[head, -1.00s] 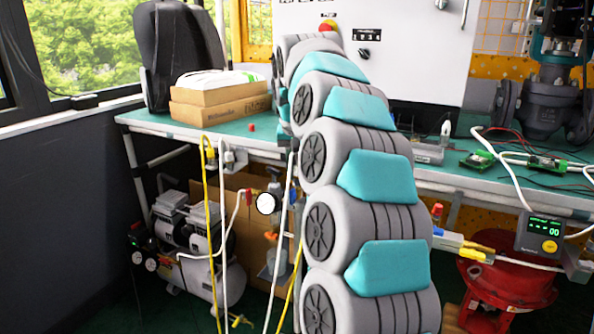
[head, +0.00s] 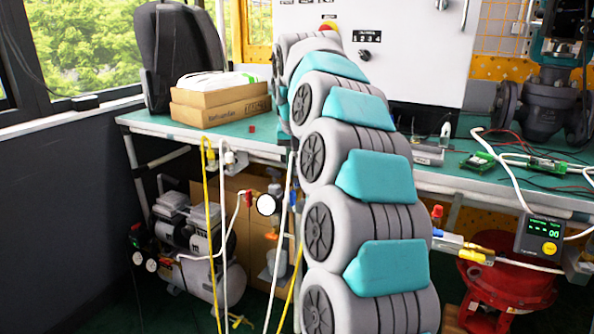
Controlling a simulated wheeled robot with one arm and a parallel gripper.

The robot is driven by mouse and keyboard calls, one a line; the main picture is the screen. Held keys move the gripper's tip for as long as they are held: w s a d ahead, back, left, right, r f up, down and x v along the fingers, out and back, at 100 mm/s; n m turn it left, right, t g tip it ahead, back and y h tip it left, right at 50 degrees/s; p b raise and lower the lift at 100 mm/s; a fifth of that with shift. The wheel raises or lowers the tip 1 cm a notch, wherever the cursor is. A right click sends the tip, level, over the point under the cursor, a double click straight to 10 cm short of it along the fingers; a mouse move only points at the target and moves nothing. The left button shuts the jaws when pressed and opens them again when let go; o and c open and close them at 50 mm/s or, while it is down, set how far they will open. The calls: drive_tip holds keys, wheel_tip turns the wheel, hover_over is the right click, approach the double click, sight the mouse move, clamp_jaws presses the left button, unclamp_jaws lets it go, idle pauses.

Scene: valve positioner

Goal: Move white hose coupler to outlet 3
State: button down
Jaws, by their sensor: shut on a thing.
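My gripper is not in view; my own grey and teal arm covers the middle of the head view and hides part of the bench. A white hose (head: 284,240) hangs down from the bench edge just left of my arm. Another white hose (head: 228,240) runs between the compressor area and a red-handled fitting. I cannot tell which hose end is the white coupler. Fittings (head: 232,158) sit at the bench's front edge, and a yellow hose (head: 209,220) hangs beside them. Outlet numbers are not readable.
The green bench (head: 190,134) spans the view, with cardboard boxes (head: 220,110) on its left and circuit boards (head: 545,163) on its right.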

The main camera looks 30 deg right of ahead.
drive_tip(key=shift+r+p, duration=0.45)
drive_tip(key=shift+r, duration=0.35)
idle(0.6)
drive_tip(key=shift+r+p, duration=1.25)
drive_tip(key=shift+r, duration=0.7)
